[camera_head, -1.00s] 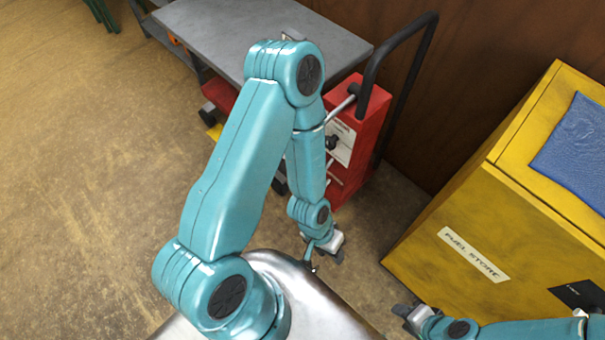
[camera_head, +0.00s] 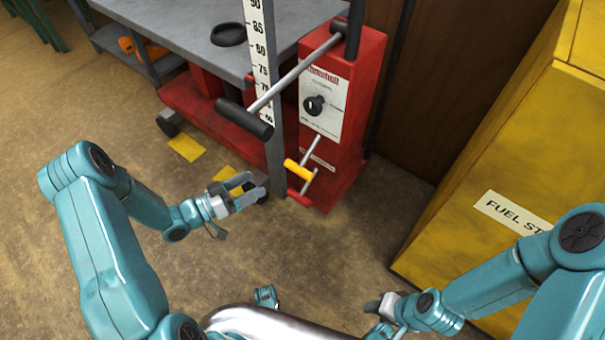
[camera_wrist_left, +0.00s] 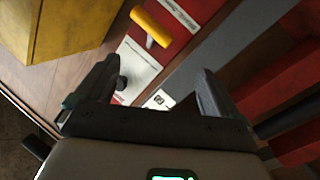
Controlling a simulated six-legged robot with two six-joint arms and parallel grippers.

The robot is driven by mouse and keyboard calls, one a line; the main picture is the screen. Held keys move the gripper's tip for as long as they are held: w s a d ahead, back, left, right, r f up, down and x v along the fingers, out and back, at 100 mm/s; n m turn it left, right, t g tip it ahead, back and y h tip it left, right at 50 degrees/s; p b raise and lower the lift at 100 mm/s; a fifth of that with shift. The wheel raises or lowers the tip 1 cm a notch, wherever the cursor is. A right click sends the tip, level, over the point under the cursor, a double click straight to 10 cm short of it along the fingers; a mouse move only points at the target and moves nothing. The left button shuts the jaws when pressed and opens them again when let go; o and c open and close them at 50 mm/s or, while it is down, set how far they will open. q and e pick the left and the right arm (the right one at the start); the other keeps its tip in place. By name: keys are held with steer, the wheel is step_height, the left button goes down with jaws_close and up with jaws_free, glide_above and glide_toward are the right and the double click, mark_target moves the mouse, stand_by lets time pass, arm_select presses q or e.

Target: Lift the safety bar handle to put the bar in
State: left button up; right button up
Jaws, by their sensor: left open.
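A yellow handle (camera_head: 298,170) on a thin metal rod sticks out low on the front of the red lift column (camera_head: 345,100). A red handle (camera_head: 300,198) sits just below it. No readable label shows which is the safety bar handle. My left gripper (camera_head: 249,190) is open and empty, left of both handles and apart from them. In the left wrist view the yellow handle (camera_wrist_left: 152,28) lies beyond the open fingers of the left gripper (camera_wrist_left: 150,92), near the top edge. My right gripper (camera_head: 376,306) is low in the head view, away from the lift; its jaws are unclear.
A long lever with a black grip (camera_head: 245,120) reaches out above my left gripper. A graduated grey post (camera_head: 272,150) stands between the column and the grey lift table (camera_head: 180,30). The yellow fuel store cabinet (camera_head: 490,160) stands at right.

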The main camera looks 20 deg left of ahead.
mark_target(301, 162)
arm_select(q)
steer(key=b+x, duration=0.3)
steer(key=x, duration=1.2)
steer(key=shift+d, duration=0.15)
steer(key=shift+w+d+r, duration=0.1)
steer(key=shift+w+d, duration=0.15)
steer(key=shift+w, duration=0.1)
steer(key=shift+c, duration=0.3)
steer(key=shift+s, duration=0.1)
steer(key=c, duration=1.4)
